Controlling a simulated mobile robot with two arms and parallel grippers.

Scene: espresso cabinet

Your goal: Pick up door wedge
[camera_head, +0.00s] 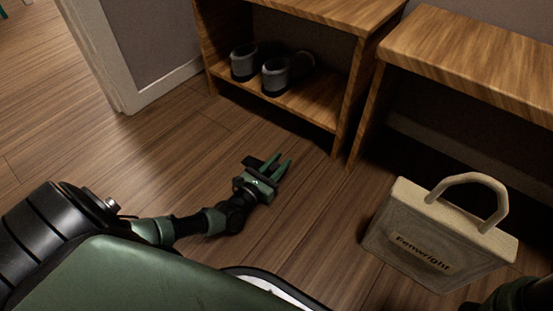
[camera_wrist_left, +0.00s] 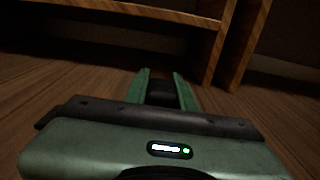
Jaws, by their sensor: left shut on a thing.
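My left gripper (camera_head: 278,165) is low over the wooden floor, in front of the open shelf, with its green fingers pointing toward the shelf. In the left wrist view the two fingers (camera_wrist_left: 161,75) stand a little apart, shut on a small dark thing, the door wedge (camera_wrist_left: 161,93). Most of the wedge is hidden by the gripper, and its shape is hard to make out. In the head view I cannot make out the wedge clearly. My right gripper is not in view; only a dark green part of my arm shows at the bottom right corner.
A wooden shelf unit (camera_head: 345,95) holds a pair of dark grey shoes (camera_head: 275,75). A wooden bench (camera_head: 470,55) stands right of it. A beige handled bag (camera_head: 430,238) stands on the floor at right. The floor (camera_head: 130,155) at left is clear.

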